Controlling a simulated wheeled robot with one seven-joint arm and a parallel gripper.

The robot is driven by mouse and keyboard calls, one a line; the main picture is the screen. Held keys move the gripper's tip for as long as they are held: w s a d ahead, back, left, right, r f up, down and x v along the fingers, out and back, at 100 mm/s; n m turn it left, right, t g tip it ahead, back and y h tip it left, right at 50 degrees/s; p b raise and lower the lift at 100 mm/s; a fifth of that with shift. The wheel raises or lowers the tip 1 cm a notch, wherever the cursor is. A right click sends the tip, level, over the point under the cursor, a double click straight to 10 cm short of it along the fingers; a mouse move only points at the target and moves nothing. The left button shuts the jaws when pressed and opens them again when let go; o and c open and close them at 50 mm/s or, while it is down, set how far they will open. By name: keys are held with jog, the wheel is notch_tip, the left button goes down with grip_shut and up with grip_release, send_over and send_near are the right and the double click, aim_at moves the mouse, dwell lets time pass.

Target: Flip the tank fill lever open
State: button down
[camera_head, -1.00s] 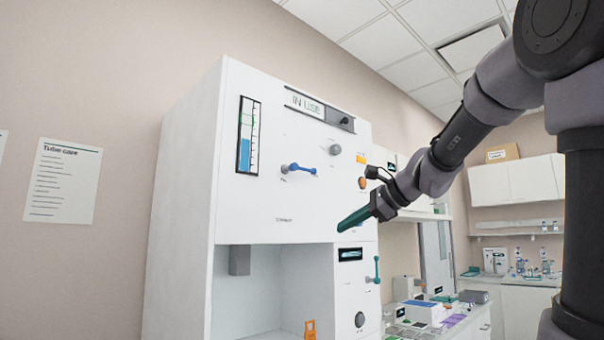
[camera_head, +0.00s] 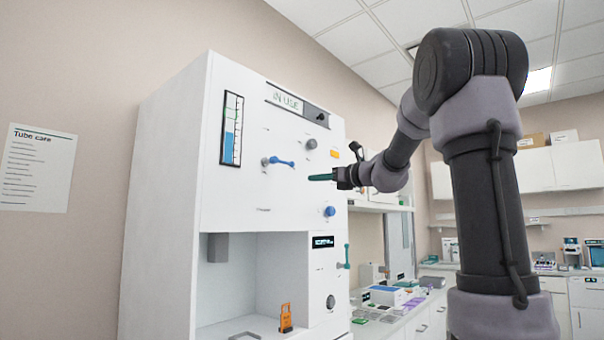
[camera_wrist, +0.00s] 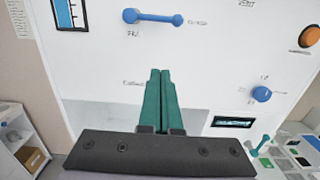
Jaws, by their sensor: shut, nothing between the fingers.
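A blue lever (camera_head: 278,161) sticks out sideways to the right from its pivot on the white cabinet front, just right of the level gauge (camera_head: 232,128). The blue lever also shows near the top of the wrist view (camera_wrist: 152,18); the small labels by it are too blurred to read surely. My gripper (camera_head: 312,177) is shut and empty, with its green fingers pressed together, a little right of and below the lever's free end in the head view. In the wrist view my fingertips (camera_wrist: 165,74) point up the panel, below the lever and apart from it.
A blue knob (camera_head: 329,211), a grey knob (camera_head: 311,144) and a teal lever (camera_head: 346,255) are on the cabinet's right side. An orange knob (camera_wrist: 310,36) shows at the wrist view's right. An orange tag (camera_head: 286,318) stands in the open bay below.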

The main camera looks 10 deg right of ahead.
jog(key=w+a+r, duration=0.4)
jog(key=w+a, duration=0.2)
jog(key=w, duration=0.2)
jog(key=shift+w+r, duration=0.15)
jog(key=shift+r, duration=0.05)
jog(key=shift+w+d+r+n, duration=0.15)
jog(key=shift+r+n, duration=0.3)
jog(key=shift+n, duration=0.45)
notch_tip(320, 180, up, 7)
jog(key=n+g, duration=0.1)
jog(key=n, duration=1.5)
send_over(284, 162)
jog(key=s, duration=0.3)
jog(key=shift+r, duration=0.1)
jog(key=shift+a, duration=0.2)
